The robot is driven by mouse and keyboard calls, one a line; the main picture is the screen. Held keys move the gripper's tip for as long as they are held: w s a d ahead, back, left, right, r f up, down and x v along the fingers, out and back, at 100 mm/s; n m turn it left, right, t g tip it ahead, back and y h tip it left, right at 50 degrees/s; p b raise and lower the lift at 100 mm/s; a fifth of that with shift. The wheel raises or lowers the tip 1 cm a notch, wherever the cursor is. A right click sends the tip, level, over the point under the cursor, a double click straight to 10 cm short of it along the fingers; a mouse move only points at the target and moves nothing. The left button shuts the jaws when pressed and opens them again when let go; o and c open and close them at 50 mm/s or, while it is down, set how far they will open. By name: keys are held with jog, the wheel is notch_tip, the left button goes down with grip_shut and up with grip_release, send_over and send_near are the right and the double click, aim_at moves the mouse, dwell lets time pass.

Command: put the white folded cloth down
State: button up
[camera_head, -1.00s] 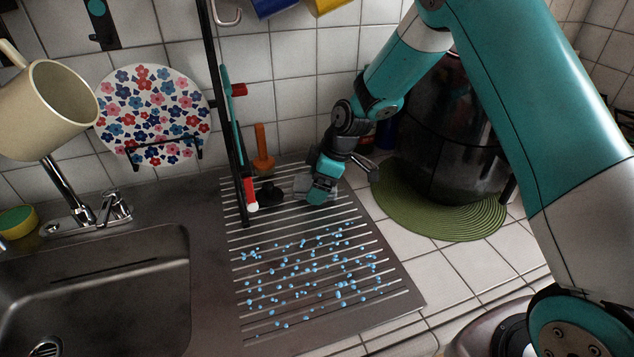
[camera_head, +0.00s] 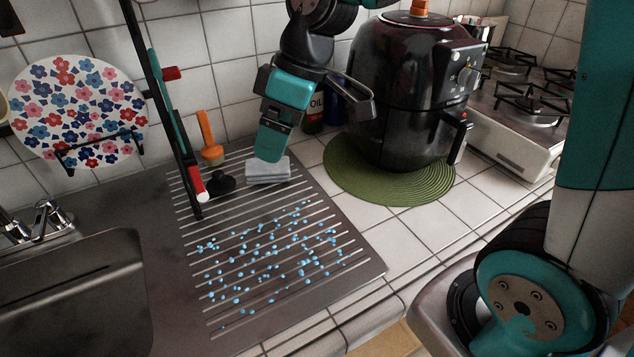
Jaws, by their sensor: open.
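The white folded cloth (camera_head: 268,172) lies flat on the ribbed metal drainboard (camera_head: 352,263), near its back right edge. It looks pale grey-white and layered. My gripper (camera_head: 305,125) is above the cloth, with its teal finger reaching down to the cloth's back edge and the other dark finger spread out to the right. The jaws are open. I cannot tell whether the teal finger touches the cloth.
Blue pellets (camera_head: 270,262) lie scattered over the front of the drainboard. A black air fryer (camera_head: 400,95) stands on a green round mat (camera_head: 345,185) to the right. An oil bottle (camera_head: 314,112) is behind my gripper. An orange-handled brush (camera_head: 208,135) stands left.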

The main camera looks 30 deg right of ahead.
jog(key=s+a+r+m, duration=0.1)
jog(key=s+a+m, duration=0.1)
jog(key=s, duration=1.4)
jog(key=shift+s+r+m+g, duration=0.2)
jog(key=shift+m+g, duration=0.2)
jog(key=shift+m, duration=0.3)
